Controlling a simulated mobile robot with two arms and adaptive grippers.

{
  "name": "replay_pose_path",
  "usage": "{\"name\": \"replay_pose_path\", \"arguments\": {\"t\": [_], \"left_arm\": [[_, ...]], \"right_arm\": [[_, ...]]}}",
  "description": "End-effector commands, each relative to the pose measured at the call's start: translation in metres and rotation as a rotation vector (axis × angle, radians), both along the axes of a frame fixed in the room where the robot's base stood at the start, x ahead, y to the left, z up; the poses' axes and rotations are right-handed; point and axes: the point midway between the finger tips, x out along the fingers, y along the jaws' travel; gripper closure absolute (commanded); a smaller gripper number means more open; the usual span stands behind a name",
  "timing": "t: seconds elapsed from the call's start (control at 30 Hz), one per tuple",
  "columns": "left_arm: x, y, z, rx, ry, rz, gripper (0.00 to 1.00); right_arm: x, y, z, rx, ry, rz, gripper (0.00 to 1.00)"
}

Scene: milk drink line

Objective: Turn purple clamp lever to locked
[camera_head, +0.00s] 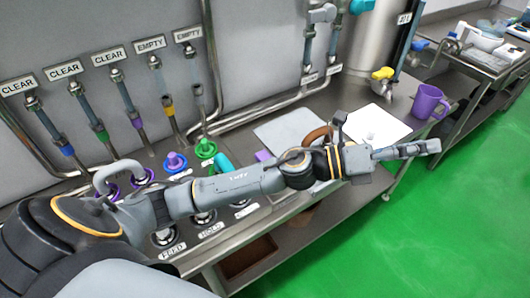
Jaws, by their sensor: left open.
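My left arm reaches across the bench from the left. Its gripper (430,147) is open and empty, seen edge-on, beyond the bench's right part with green floor behind it. A small purple piece (263,155) shows just behind my forearm; I cannot tell whether it is the clamp lever. A purple ringed fitting (143,177) stands at the left, partly hidden by my arm. The gripper is well to the right of both and touches neither. No lever position can be read. My right gripper is not in view.
Blue (175,163) and green (206,149) fittings stand behind my arm. A purple mug (428,102), a white sheet (376,126) and a yellow-handled valve (383,74) are at the right. Sight tubes marked CLEAR or EMPTY line the back wall. Green floor (400,225) is free in front.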

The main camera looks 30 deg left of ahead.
Motion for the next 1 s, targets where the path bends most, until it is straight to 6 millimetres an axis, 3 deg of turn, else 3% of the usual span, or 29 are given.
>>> {"name": "replay_pose_path", "arguments": {"t": [0.1, 0.17, 0.23, 0.33, 0.43, 0.6, 0.7, 0.8, 1.0], "left_arm": [[-0.018, -0.017, -0.016, 0.364, -0.331, -0.191, 0.42], [-0.024, -0.013, -0.035, 0.551, -0.472, -0.289, 0.42], [-0.025, 0.005, -0.06, 0.771, -0.616, -0.405, 0.42], [-0.016, 0.056, -0.094, 1.089, -0.765, -0.578, 0.42], [-0.001, 0.13, -0.115, 1.396, -0.836, -0.759, 0.42], [0.012, 0.258, -0.11, 1.771, -0.785, -1.026, 0.42], [0.011, 0.307, -0.098, 1.885, -0.721, -1.128, 0.42], [0.008, 0.332, -0.091, 1.934, -0.676, -1.184, 0.42], [0.006, 0.339, -0.103, 1.945, -0.661, -1.206, 0.42]], "right_arm": [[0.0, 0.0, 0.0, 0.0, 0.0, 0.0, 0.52], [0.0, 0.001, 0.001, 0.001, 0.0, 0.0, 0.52], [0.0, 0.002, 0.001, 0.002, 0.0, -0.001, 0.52], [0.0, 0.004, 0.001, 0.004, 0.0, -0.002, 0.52], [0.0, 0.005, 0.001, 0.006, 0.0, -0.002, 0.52], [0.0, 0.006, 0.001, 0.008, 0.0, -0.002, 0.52], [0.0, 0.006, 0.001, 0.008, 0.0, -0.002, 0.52], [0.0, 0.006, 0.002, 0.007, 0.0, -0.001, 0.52], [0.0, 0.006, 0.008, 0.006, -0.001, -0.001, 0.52]]}}
